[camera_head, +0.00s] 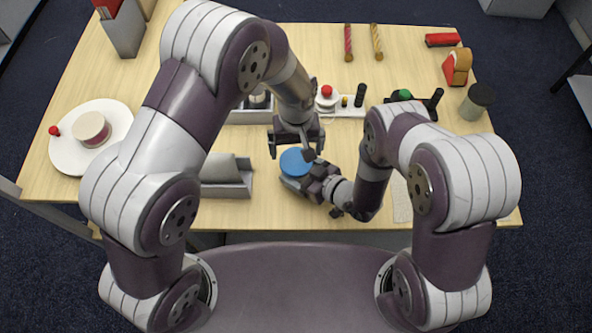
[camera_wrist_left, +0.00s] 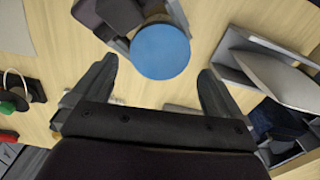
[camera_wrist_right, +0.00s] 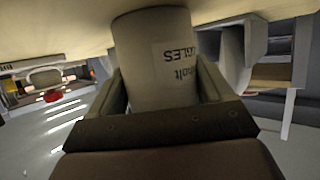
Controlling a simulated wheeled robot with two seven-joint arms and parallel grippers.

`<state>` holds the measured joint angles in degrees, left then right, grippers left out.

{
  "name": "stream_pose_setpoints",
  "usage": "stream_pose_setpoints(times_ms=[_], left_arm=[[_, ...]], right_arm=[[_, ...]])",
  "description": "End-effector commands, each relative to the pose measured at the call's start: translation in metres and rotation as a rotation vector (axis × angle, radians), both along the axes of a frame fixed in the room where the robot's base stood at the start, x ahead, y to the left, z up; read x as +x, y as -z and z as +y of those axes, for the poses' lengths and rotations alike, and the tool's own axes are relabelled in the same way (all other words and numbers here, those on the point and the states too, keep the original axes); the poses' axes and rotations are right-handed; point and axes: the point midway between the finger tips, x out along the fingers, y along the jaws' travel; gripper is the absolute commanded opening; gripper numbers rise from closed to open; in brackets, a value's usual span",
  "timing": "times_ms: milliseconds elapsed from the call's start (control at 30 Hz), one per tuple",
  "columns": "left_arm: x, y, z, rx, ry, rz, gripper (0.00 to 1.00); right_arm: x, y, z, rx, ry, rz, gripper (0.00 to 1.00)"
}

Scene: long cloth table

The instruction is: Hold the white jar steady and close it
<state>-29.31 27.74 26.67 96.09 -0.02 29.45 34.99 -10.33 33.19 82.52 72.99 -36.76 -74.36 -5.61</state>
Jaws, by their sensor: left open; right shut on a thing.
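The white jar (camera_wrist_right: 158,60) shows in the right wrist view as a pale cylinder with a printed label. My right gripper (camera_head: 304,184) is shut around its body from the side. A round blue lid (camera_head: 296,161) covers the jar's top; it also shows in the left wrist view (camera_wrist_left: 160,51). I cannot tell whether it is fully tightened. My left gripper (camera_head: 297,143) is open above the lid, pointing down. In the left wrist view the lid lies ahead of and between the two fingers, apart from both.
A grey holder (camera_head: 226,190) stands left of the jar, with a grey tray (camera_head: 250,117) behind it. A white plate (camera_head: 66,152) is at far left. A dark-lidded jar (camera_head: 477,100) stands at right.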

Motion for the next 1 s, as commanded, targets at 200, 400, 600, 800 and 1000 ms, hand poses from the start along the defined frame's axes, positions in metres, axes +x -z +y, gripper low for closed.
stream_pose_setpoints(times_ms=[200, 400, 600, 800, 1000], left_arm=[[0.0, -0.004, 0.0, 0.001, 0.0, 0.001, 1.0], [0.001, -0.016, 0.0, -0.002, -0.084, -0.002, 1.0], [0.0, -0.039, 0.0, 0.001, -0.294, 0.001, 1.0], [0.0, -0.039, 0.0, 0.001, -0.296, 0.001, 1.0], [-0.001, -0.025, 0.0, 0.002, -0.295, 0.003, 1.0]], right_arm=[[0.0, 0.0, 0.0, 0.001, 0.0, -0.001, 0.0], [0.0, 0.0, 0.0, 0.0, 0.0, 0.0, 0.0], [0.0, 0.0, 0.0, 0.0, 0.0, 0.0, 0.0], [0.0, 0.0, 0.0, 0.001, 0.0, -0.001, 0.0], [0.0, 0.0, 0.0, 0.001, 0.0, -0.001, 0.0]])
